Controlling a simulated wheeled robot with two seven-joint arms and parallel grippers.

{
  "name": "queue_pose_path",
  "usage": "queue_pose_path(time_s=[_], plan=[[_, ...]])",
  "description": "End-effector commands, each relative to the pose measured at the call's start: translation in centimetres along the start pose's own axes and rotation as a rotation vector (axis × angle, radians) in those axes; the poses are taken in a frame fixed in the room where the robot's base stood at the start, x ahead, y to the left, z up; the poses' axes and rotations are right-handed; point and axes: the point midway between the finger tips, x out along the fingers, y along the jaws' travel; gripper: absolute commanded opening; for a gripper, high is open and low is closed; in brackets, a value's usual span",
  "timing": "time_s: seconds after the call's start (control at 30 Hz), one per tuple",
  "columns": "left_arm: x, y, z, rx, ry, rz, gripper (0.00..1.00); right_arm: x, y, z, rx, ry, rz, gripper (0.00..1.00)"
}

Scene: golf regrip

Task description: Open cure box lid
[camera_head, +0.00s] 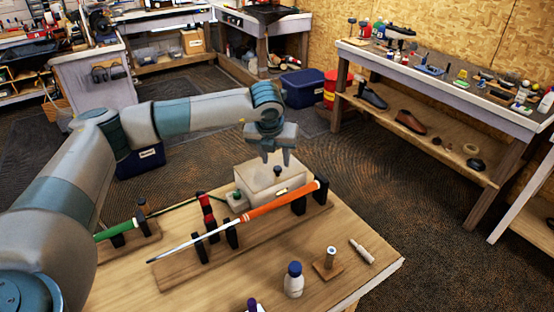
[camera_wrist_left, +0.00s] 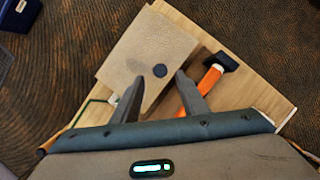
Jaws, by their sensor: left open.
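The cure box (camera_head: 250,187) is a pale beige box at the back of the wooden workbench, behind the club stand. Its flat lid (camera_wrist_left: 145,50) looks shut and has a small dark round knob (camera_wrist_left: 160,70) near one edge. The knob also shows in the head view (camera_head: 278,171). My left gripper (camera_head: 277,160) is open and empty, pointing down just above the lid. In the left wrist view the knob appears between the tips of the open fingers (camera_wrist_left: 160,78), apart from both. My right gripper is not in view.
A club with an orange grip (camera_head: 285,204) lies across black supports in front of the box. A green grip (camera_head: 115,230) lies at the left. A blue-capped white bottle (camera_head: 293,283) and a small wooden stand (camera_head: 328,267) are near the front.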

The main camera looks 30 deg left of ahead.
Motion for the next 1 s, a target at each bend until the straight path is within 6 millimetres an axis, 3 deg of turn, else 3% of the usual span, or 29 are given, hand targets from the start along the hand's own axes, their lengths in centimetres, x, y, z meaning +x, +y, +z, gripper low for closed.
queue_pose_path(time_s=[0.33,0.73,0.9,1.0], plan=[[4.0,0.0,0.1,-0.001,0.0,0.001,0.4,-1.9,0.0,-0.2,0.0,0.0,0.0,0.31],[4.5,0.0,0.0,0.0,-0.001,0.0,0.4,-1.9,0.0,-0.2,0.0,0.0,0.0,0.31],[4.5,0.0,0.0,0.0,-0.001,0.0,0.0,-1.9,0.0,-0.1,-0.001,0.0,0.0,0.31],[4.5,0.0,0.0,0.0,-0.001,0.0,0.0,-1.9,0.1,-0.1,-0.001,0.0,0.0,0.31]])
